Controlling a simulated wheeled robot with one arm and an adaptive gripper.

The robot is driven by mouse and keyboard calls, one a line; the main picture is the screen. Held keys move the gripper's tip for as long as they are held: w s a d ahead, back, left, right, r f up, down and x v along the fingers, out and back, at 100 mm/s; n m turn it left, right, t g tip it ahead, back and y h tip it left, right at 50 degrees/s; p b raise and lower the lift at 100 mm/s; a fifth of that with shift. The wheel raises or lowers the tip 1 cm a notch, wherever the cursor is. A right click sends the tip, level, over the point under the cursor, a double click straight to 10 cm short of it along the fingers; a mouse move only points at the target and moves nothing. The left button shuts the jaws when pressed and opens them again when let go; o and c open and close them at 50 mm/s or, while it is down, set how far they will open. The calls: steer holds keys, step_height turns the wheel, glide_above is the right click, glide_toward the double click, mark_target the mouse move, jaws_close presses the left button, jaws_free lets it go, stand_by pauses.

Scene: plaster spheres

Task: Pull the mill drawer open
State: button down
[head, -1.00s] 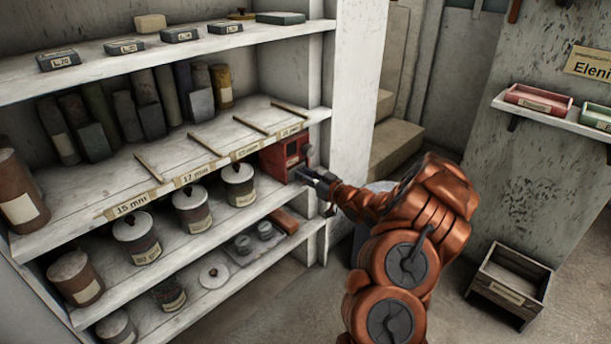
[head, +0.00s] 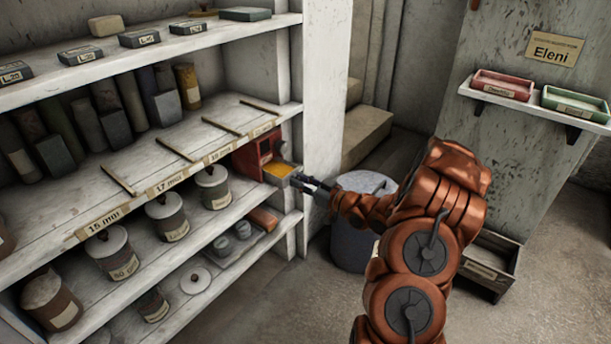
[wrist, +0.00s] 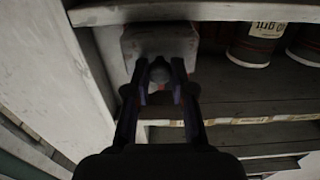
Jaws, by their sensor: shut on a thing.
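The red mill (head: 256,150) stands at the right end of a lower shelf in the head view. Its drawer (head: 280,171) is pulled out to the right, and yellow-orange contents show inside. My gripper (head: 299,182) is at the drawer's front. In the wrist view, my gripper (wrist: 160,75) is shut on a small rounded knob of the drawer, whose grey front (wrist: 150,42) faces me. The knob is partly hidden between the fingers.
The white shelf post (head: 318,120) stands close behind my gripper. A lidded grey bin (head: 352,238) stands on the floor below my forearm. A wooden crate (head: 487,268) lies on the floor at right.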

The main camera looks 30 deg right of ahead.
steer(key=shift+d, duration=0.1)
steer(key=c, duration=1)
jaws_free()
steer(key=v, duration=1.2)
